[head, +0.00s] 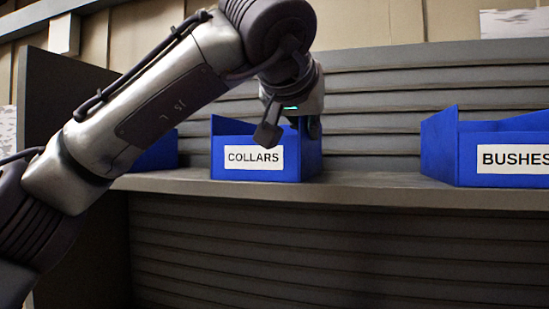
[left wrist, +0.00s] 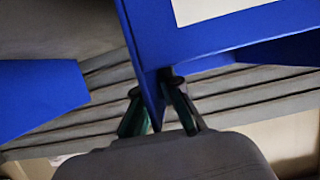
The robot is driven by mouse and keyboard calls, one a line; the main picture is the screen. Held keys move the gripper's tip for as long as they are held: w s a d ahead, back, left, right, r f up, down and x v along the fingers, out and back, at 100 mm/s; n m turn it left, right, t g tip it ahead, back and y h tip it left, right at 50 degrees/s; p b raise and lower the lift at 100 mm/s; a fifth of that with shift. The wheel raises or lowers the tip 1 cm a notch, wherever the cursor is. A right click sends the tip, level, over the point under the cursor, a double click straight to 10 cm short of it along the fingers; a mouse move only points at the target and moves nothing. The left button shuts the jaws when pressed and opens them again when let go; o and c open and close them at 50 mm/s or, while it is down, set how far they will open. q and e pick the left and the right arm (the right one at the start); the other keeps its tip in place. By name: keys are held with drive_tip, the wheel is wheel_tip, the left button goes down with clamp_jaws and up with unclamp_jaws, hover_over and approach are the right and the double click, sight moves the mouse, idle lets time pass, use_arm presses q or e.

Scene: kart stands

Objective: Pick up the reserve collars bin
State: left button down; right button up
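The blue collars bin (head: 252,160) stands upright on the grey shelf, with a white COLLARS label on its front. My left gripper (head: 310,122) is at the bin's right side, reaching down from above; my arm and wrist partly hide the fingers in the head view. In the left wrist view the two fingers (left wrist: 153,88) lie on either side of a blue wall of the collars bin (left wrist: 145,45), close against it, so the gripper looks shut on that wall. The bin appears to rest on the shelf. My right gripper is not in view.
A blue BUSHES bin (head: 450,165) stands to the right on the same shelf (head: 375,190), with bare shelf between. Another blue bin (head: 160,155) is left of the collars bin, mostly hidden by my arm. A slatted panel (head: 385,95) stands behind and a dark side panel (head: 60,100) at left.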

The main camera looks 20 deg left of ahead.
use_arm(q)
drive_tip(key=shift+w, duration=0.1)
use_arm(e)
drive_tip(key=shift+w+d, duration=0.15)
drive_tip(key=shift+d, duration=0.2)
use_arm(q)
drive_tip(key=shift+r, duration=0.15)
